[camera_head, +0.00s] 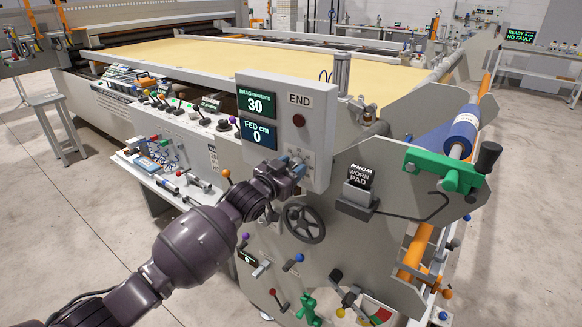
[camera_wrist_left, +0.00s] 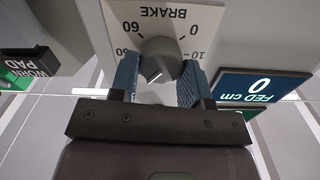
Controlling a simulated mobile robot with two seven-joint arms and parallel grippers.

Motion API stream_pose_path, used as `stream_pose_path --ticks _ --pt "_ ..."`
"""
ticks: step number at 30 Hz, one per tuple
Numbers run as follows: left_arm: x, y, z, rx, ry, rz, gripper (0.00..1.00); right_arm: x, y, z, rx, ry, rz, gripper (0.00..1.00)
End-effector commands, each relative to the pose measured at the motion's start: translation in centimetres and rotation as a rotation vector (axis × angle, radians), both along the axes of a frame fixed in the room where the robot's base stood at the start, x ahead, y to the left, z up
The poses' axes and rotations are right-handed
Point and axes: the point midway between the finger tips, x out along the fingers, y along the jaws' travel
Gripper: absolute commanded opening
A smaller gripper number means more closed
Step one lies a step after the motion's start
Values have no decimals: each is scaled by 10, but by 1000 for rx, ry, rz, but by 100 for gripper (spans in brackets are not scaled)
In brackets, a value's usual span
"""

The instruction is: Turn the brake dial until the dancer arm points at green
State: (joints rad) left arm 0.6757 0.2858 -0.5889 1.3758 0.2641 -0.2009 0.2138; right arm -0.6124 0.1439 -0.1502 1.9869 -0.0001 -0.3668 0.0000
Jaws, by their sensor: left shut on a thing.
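The brake dial (camera_wrist_left: 160,58) is a dark round knob on a white scale plate (camera_wrist_left: 187,20) that reads BRAKE, seen upside down in the left wrist view. A white line on the knob slants toward the lower left there. My left gripper (camera_wrist_left: 160,82) is shut on the dial, a blue finger on each side. In the head view this gripper (camera_head: 288,163) is at the grey control box, and its fingers hide most of the dial. A red, yellow and green sector (camera_head: 378,313) shows at the bottom edge; I cannot tell where the dancer arm points.
The control box (camera_head: 318,100) shows DRAG 30 newtons (camera_head: 257,104) and FED 0 cm (camera_head: 259,134). A handwheel (camera_head: 303,223) is just below my gripper. A WORN PAD sign (camera_head: 358,178) stands to the right. Several coloured levers stick out lower down.

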Motion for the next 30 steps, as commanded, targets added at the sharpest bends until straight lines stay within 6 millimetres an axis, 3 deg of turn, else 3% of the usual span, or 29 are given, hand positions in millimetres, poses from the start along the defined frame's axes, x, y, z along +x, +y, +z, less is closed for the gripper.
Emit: stream_pose_path --ticks 15,30 --pt "-1 -1 -1 271 -194 0 19 2 0 5 1 -2 1 56" --pt "-1 -1 -1 327 -235 0 19 3 1 6 2 -4 0 56"
